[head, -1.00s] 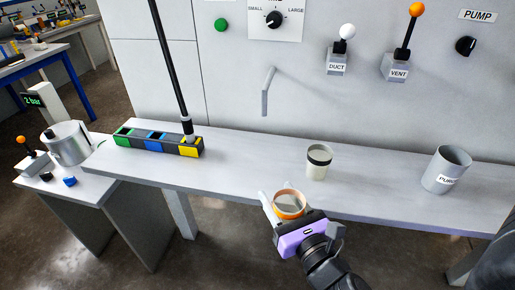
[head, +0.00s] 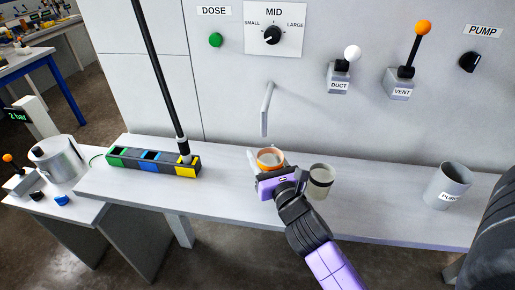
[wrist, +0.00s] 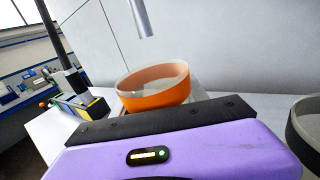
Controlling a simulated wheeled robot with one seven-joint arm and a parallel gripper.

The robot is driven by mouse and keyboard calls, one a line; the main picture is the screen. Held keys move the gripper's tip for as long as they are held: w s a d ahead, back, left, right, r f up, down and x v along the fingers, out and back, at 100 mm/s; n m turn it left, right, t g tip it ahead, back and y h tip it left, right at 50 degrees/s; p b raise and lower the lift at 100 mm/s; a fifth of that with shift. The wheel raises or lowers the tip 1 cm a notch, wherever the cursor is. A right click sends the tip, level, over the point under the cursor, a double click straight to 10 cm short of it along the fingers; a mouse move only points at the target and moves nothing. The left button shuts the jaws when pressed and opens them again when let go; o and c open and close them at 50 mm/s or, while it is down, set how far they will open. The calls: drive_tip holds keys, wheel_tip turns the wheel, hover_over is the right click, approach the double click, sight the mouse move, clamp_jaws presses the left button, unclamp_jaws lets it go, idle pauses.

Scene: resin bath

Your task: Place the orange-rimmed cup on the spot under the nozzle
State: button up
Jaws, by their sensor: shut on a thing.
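The orange-rimmed cup (head: 270,157) is in my gripper (head: 267,166), over the back part of the bench and just below the nozzle (head: 266,110) in the head view. In the wrist view the cup's orange band (wrist: 155,95) faces me beyond the purple gripper body, and the nozzle tube (wrist: 142,18) hangs above and slightly left of the cup. The cup looks about upright. My gripper is shut on it. The spot under the nozzle is hidden by the cup and gripper. I cannot tell whether the cup touches the bench.
A black-banded cup (head: 320,182) stands close to the right of my gripper. A grey PURGE container (head: 448,186) stands farther right. A block with green, blue and yellow sections (head: 152,162) and a black pole (head: 160,80) are on the left. The bench (head: 385,205) is clear between the black-banded cup and the container.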

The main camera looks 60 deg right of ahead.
drive_tip(key=p+x, duration=0.1)
drive_tip(key=x, duration=0.4)
drive_tip(key=shift+f+b, duration=0.5)
drive_tip(key=shift+f, duration=1.3)
drive_tip(key=shift+f, duration=0.2)
drive_tip(key=o, duration=1.3)
drive_tip(key=shift+o, duration=0.2)
drive_tip(key=shift+r, duration=0.1)
